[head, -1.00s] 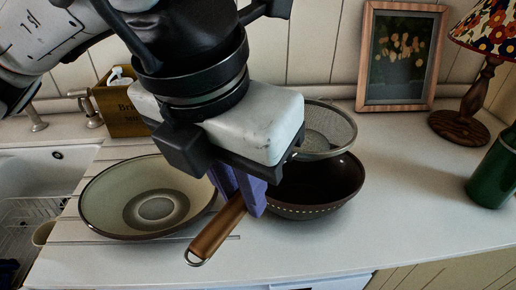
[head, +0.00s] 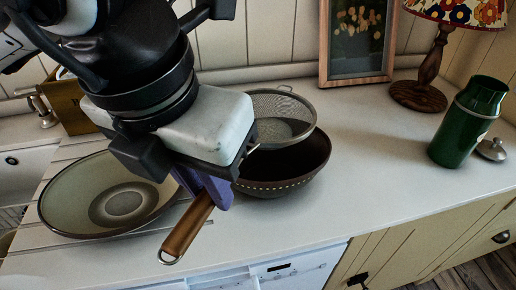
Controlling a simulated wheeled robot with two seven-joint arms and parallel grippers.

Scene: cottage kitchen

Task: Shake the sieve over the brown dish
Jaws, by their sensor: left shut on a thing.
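The sieve has a grey mesh bowl with a metal rim (head: 297,108) and a wooden handle (head: 190,228) with a hanging loop. My left gripper (head: 205,188) is shut on the handle, its purple fingers around it; the gripper hides the middle of the sieve. The brown dish (head: 290,176), dark with a dotted band, stands on the counter just right of the gripper. The mesh bowl shows above the dish and overlaps its far side in the picture; the exact height gap is unclear. My right gripper is not in view.
A wide pale dish (head: 75,205) stands left of the gripper, near the sink (head: 25,170). A green canister (head: 465,125), a small metal lid (head: 491,149), a lamp (head: 428,75) and a picture frame (head: 356,45) stand right and behind. The counter (head: 375,160) right of the brown dish is clear.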

